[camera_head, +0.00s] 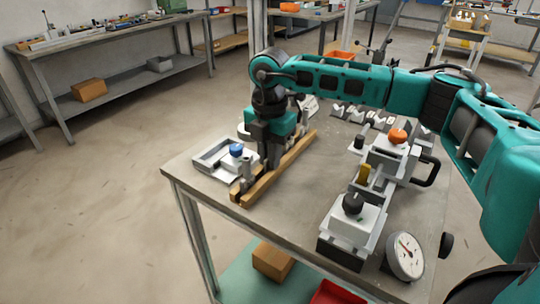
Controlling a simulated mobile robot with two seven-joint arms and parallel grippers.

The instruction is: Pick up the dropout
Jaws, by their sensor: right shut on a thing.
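My right gripper (268,162) points straight down at the left part of the workbench, over a wooden rack (291,156). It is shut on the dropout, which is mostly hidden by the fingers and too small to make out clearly. A small grey metal piece (246,168) stands upright in the rack just left of the fingers; I cannot tell whether it touches them. My left gripper is not in view.
A grey tray (212,158) with a blue-topped part (236,150) lies left of the rack. The jig (368,190), with black and orange knobs, and a dial gauge (405,256) stand to the right. Bare bench top (290,215) lies between rack and jig.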

